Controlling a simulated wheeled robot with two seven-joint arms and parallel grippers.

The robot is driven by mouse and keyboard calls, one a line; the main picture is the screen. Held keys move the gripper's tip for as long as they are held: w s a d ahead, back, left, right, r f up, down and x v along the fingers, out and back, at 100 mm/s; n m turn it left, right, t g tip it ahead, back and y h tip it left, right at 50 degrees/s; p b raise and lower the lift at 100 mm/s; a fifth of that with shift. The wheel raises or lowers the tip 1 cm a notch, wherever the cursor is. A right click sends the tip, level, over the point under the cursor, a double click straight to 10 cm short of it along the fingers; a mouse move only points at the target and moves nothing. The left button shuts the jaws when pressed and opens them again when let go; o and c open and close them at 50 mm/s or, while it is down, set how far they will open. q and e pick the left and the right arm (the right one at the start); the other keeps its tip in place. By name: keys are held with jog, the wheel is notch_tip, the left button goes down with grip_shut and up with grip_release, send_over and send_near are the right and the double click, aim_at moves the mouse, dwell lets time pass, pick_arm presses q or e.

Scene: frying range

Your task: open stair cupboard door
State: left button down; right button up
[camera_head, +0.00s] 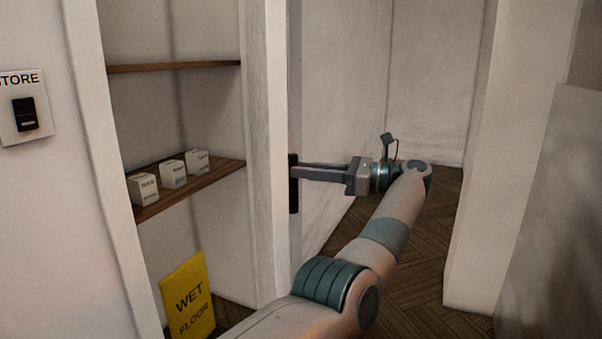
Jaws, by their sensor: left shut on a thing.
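The cupboard door (264,200) is pale, stands open and is seen nearly edge-on. It leaves the inside of the cupboard visible to its left. A dark upright handle (293,200) is on the door's right-hand side. My left gripper (300,172) reaches in from the right and is shut on this handle. Its fingers partly cover the handle, so the grip itself is hard to see. My right gripper is not in view.
Inside are an upper shelf (175,66), a lower shelf (225,166) with three small white boxes (172,174), and a yellow wet-floor sign (188,298) below. A STORE switch plate (25,108) is on the left wall. Wooden floor (425,255) lies open behind my arm; a pale wall end (485,170) stands right.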

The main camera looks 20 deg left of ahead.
pick_arm(q)
jog(key=shift+w+a+r, duration=0.3)
jog(key=shift+w+r, duration=0.05)
jog(key=shift+r, duration=0.3)
jog(key=c, duration=1.9)
grip_release()
jog(key=shift+c, duration=0.2)
jog(key=shift+o, duration=1.1)
jog(key=shift+w+a+f, duration=0.15)
jog(key=shift+w+f, duration=0.05)
jog(key=shift+f, duration=0.4)
jog(key=shift+f, duration=0.1)
